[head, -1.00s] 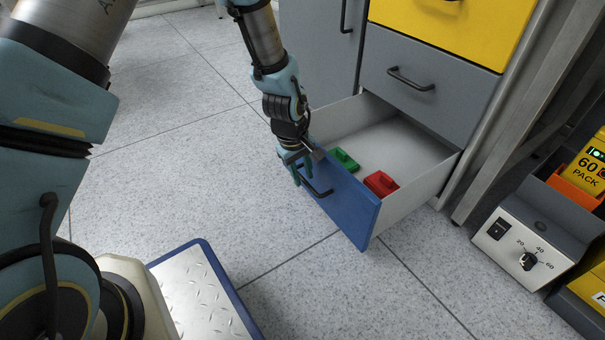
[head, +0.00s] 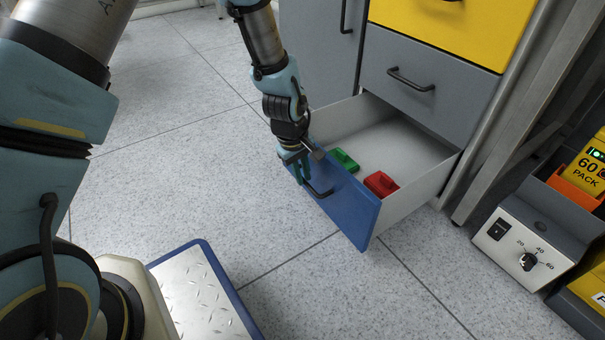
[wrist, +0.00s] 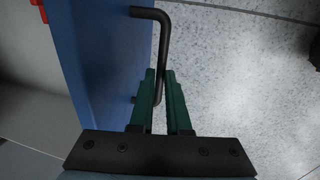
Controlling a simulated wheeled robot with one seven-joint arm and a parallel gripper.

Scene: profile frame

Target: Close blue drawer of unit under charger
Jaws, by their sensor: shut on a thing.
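The blue drawer (head: 352,208) is the lowest drawer of a grey unit (head: 436,118) and stands pulled well out. Its blue front also shows at the left in the wrist view (wrist: 100,60). A black bar handle (head: 322,192) is fixed to that front. My gripper (head: 303,178) is at the far end of the handle, outside the drawer. In the wrist view its green fingers (wrist: 160,90) are shut on the black handle (wrist: 163,45), one on each side of the bar. The charger cannot be told for sure in these frames.
A green block (head: 344,160) and a red block (head: 381,184) lie inside the drawer. A yellow drawer (head: 450,25) above is shut. A control box with a dial (head: 530,245) and a yellow pack (head: 590,165) stand at the right. The floor before the drawer is clear.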

